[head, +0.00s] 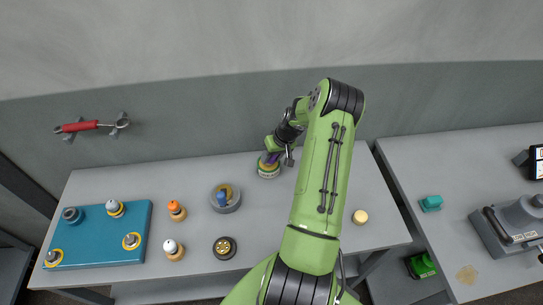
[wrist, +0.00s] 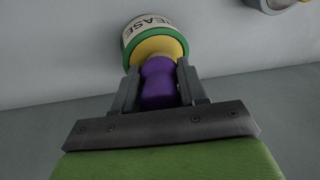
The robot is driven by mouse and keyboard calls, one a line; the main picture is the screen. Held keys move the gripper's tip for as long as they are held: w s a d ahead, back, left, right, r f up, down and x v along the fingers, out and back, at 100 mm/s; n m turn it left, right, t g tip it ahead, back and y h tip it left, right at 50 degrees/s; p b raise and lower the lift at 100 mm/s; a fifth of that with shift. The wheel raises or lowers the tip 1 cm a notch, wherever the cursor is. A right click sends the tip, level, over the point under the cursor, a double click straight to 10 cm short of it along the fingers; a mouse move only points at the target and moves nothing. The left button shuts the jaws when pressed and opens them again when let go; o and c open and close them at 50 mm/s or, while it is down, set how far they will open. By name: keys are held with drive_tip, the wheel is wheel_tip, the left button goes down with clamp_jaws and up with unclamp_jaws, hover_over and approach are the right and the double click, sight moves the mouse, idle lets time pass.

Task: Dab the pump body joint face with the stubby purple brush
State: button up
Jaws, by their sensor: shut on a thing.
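My gripper (wrist: 160,92) is shut on the stubby purple brush (wrist: 158,84), with a finger on each side of its purple body. The brush's far end meets the yellow inside of a green-rimmed tin (wrist: 152,36) whose label partly reads "EASE"; the bristles are hidden. In the head view the purple brush (head: 272,157) is over the same tin (head: 268,170) at the table's back. A dark round part with brass-coloured spots (head: 224,247) lies at the front and may be the pump body; I cannot tell for sure.
A grey round dish (head: 233,206) with a blue-topped piece stands left of the tin. Orange-topped (head: 175,210) and white-topped (head: 173,250) pieces stand near a teal mat (head: 98,242) bearing several parts. A yellowish disc (head: 360,217) lies right of my arm.

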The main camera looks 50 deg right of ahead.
drive_tip(key=shift+r+p, duration=1.7)
drive_tip(key=shift+r, duration=1.8)
drive_tip(key=shift+f, duration=0.1)
